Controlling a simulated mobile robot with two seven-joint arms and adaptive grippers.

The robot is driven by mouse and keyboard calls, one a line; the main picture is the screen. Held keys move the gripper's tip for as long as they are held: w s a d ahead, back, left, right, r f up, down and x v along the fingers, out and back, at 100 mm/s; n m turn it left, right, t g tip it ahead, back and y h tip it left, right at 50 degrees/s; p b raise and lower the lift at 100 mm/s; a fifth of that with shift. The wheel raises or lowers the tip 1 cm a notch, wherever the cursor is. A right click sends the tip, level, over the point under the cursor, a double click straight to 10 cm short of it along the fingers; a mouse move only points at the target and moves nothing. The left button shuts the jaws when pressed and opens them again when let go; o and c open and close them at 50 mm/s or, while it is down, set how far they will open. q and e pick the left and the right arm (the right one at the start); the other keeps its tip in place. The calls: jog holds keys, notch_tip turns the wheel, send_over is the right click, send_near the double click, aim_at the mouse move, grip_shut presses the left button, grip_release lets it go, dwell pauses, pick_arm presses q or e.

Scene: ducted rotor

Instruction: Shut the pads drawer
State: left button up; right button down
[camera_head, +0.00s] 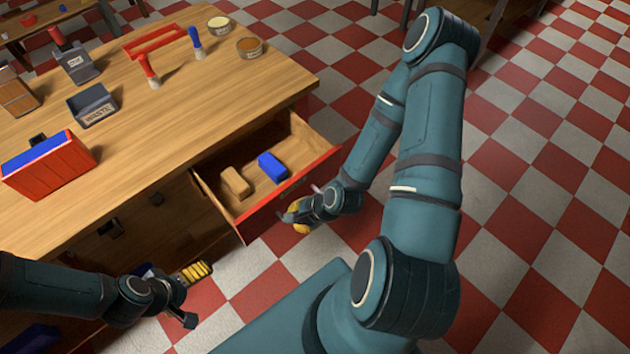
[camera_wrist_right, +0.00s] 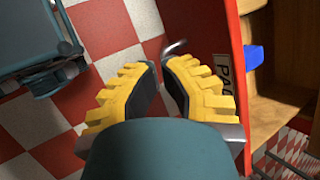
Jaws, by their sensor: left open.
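The pads drawer (camera_head: 243,215) is pulled out from the wooden workbench. It has a red front and holds a tan block (camera_head: 235,182) and a blue block (camera_head: 272,167). In the right wrist view, its red front (camera_wrist_right: 228,40) carries a partly hidden label (camera_wrist_right: 224,72), and a pale curved handle (camera_wrist_right: 176,46) shows just beyond the fingertips. My right gripper (camera_head: 297,216) is outside the drawer front, its yellow fingers (camera_wrist_right: 159,66) a little apart with nothing seen between them. My left gripper (camera_head: 197,292) is open and empty, low beside the bench front.
The bench top (camera_head: 200,110) bears a red and blue box (camera_head: 48,165), grey bins (camera_head: 92,105), brushes, tins (camera_head: 250,47) and a red frame (camera_head: 154,41). Below, other closed drawer fronts show dark handles (camera_head: 112,228). Checkered floor (camera_head: 540,150) lies open at the right.

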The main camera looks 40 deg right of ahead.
jog(key=s+d+r+m+t+h+p, duration=0.1)
jog(key=s+d+m+t+h, duration=0.1)
jog(key=d+m, duration=0.5)
jog(key=s+d+r+m+t+h+p, duration=0.15)
jog(key=d+m, duration=0.25)
jog(key=m, duration=0.4)
jog(key=m+b, duration=0.1)
jog(key=b, duration=0.2)
send_near(310, 181)
jog(key=shift+t, duration=0.25)
jog(key=w+f, duration=0.1)
jog(key=f, duration=0.1)
jog(key=w+f, duration=0.2)
jog(key=f, duration=0.1)
jog(key=shift+w+a+f, duration=0.2)
jog(key=shift+a+f, duration=0.05)
jog(key=shift+f, duration=0.05)
jog(key=shift+w+m, duration=0.3)
jog(key=shift+w, duration=0.2)
jog(key=shift+w, duration=0.55)
jog(key=w+a+b, duration=0.1)
jog(key=w+b, duration=0.3)
jog(key=w, duration=1.7)
jog(key=shift+w+a, duration=0.4)
jog(key=shift+r, duration=0.15)
